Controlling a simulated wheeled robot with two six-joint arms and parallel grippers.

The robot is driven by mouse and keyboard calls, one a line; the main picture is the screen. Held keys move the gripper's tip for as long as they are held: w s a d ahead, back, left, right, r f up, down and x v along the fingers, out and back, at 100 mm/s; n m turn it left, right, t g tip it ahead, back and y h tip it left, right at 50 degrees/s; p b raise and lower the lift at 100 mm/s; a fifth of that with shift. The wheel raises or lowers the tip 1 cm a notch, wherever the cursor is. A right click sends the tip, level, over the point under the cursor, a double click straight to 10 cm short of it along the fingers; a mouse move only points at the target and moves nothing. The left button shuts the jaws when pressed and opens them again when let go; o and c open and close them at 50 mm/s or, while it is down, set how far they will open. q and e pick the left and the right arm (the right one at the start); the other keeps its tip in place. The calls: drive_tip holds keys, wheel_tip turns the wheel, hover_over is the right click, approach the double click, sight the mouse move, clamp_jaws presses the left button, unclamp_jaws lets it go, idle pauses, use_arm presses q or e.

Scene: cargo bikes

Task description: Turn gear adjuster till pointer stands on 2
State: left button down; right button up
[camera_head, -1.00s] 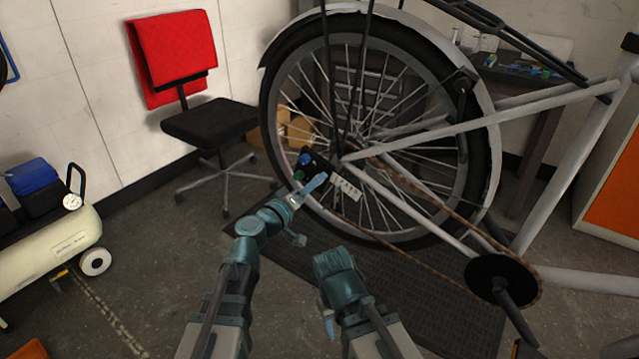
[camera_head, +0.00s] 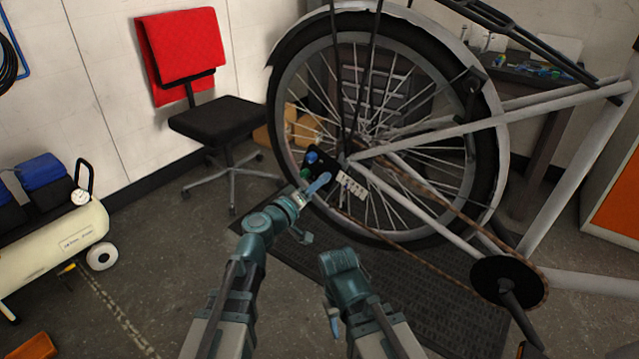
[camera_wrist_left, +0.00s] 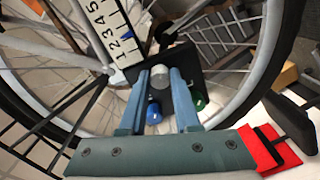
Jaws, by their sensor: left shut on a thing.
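The dark adjuster block (camera_head: 318,157) sits by the rear wheel's hub, with a white number plate (camera_head: 352,185) beside it. In the left wrist view the plate (camera_wrist_left: 112,32) shows the numbers 1 to 5. I cannot make out for sure where the pointer stands. My left gripper (camera_head: 321,183) is at the block. In the left wrist view its blue fingers (camera_wrist_left: 161,78) are shut on a grey round knob (camera_wrist_left: 160,75). A blue knob (camera_wrist_left: 153,113) and a green knob (camera_wrist_left: 199,101) are close by. My right gripper (camera_head: 334,322) hangs low, apart from the bike; its jaw opening is unclear.
The spoked rear wheel (camera_head: 489,150), chain and crank (camera_head: 505,281) are close on the right. A black chair (camera_head: 218,118) with a red cover stands behind on the left. A cream compressor (camera_head: 70,235) is at the far left. Floor between them is clear.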

use_arm(q)
drive_tip(key=shift+n, duration=5.7)
drive_tip(key=c, duration=0.6)
unclamp_jaws()
